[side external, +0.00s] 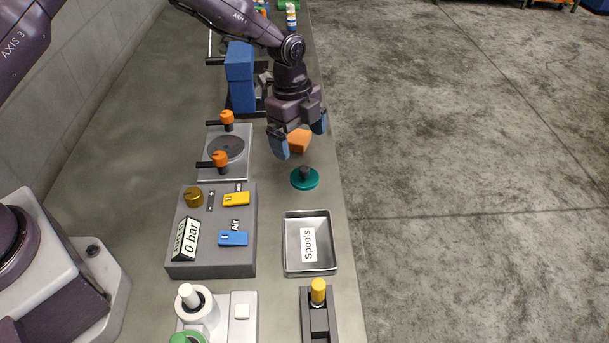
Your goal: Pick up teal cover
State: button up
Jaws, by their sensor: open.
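The teal cover (305,179) is a round disc with a dark knob on top. It lies flat on the grey bench, between the orange block and the metal tray. My gripper (300,138) has two blue-tipped fingers spread apart, with nothing held between them. In the side external view it hangs above and behind the cover, apart from it. The orange block (299,141) shows between and beyond the fingers and is partly hidden by my gripper.
A metal tray labelled Spools (328,262) lies in front of the cover. A grey control box (185,257) and a plate with orange-knobbed clamps (241,165) stand to the left. A dark holder with a yellow-topped part (318,293) is nearer. The bench's right edge is close to the cover.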

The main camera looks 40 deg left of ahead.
aim_at(305, 168)
jog(key=f, duration=0.2)
jog(key=d+f, duration=0.1)
jog(key=f, duration=0.5)
jog(key=shift+d+f, duration=0.15)
jog(key=shift+f, duration=0.1)
jog(key=c, duration=1)
jog(key=shift+w+r, duration=0.1)
jog(key=shift+r, duration=0.5)
jog(key=s+a+r, duration=0.1)
jog(key=s+r, duration=0.3)
jog(key=s+a+r, duration=0.1)
jog(key=s+r, duration=0.3)
jog(key=s, duration=0.1)
jog(key=s+a+r, duration=0.1)
jog(key=s+r, duration=0.2)
jog(key=s, duration=0.1)
jog(key=shift+s+r, duration=0.4)
